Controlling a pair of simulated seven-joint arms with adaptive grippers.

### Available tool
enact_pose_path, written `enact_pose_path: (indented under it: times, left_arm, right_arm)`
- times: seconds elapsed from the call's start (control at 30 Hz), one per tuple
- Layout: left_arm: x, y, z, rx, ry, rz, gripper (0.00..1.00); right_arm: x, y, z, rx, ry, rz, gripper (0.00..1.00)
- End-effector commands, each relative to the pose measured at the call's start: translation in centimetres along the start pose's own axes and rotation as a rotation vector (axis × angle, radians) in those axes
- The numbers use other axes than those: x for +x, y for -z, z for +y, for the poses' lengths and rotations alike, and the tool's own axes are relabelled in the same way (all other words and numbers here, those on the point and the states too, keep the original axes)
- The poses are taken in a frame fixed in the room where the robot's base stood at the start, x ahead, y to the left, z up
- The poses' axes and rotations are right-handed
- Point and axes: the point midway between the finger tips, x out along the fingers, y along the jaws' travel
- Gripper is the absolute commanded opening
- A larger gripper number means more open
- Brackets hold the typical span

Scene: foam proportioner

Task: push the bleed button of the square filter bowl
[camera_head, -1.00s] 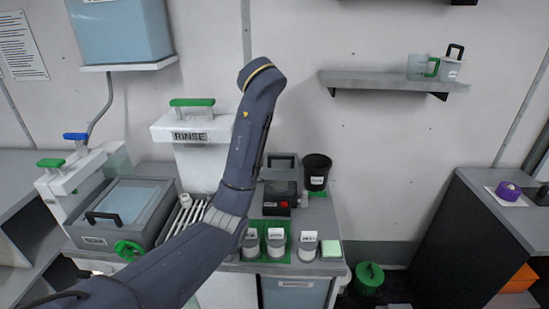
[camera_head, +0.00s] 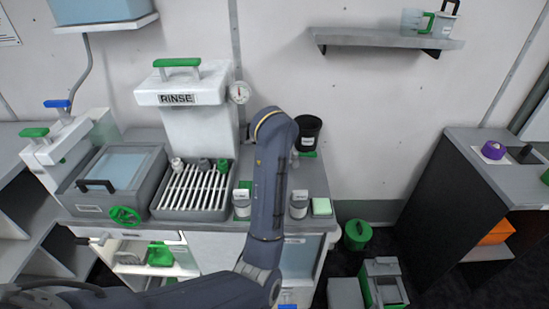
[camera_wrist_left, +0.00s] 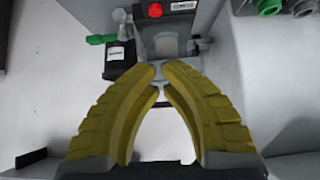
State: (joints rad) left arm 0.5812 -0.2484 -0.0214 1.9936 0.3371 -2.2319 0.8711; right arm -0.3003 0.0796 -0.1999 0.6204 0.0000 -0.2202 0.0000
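In the left wrist view a red button (camera_wrist_left: 154,10) sits on a grey housing (camera_wrist_left: 186,22) at the top edge. Below it is a pale, squarish, clear-looking part (camera_wrist_left: 166,46); I cannot tell for certain that it is the square filter bowl. My left gripper (camera_wrist_left: 158,68) has yellow fingers with tips together and nothing between them. The tips are below the button in the picture, seemingly apart from it. In the head view my left arm hides this housing and my left gripper. My right gripper is in neither view.
A black labelled container (camera_wrist_left: 119,62) with a green handle (camera_wrist_left: 101,39) is left of the housing in the wrist view. In the head view a slatted drain tray (camera_head: 193,190), the RINSE tank (camera_head: 180,97), white-labelled containers (camera_head: 299,203) and a black cup (camera_head: 308,132) surround my arm.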

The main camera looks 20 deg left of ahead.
Motion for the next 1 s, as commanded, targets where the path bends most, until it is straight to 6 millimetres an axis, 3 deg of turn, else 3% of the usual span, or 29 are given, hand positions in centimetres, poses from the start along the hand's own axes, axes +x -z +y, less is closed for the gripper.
enact_pose_path:
  times: [0.27,0.47,1.0]
  left_arm:
    - [0.1,0.1,0.0,0.0,0.001,0.001,0.0]
    - [1.4,0.1,-0.1,0.001,0.004,0.002,0.0]
    - [9.9,0.1,-0.1,0.001,0.004,0.001,0.0]
  right_arm:
    - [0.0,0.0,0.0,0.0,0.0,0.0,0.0]
    - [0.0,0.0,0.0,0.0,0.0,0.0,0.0]
    - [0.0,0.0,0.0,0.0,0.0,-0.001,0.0]
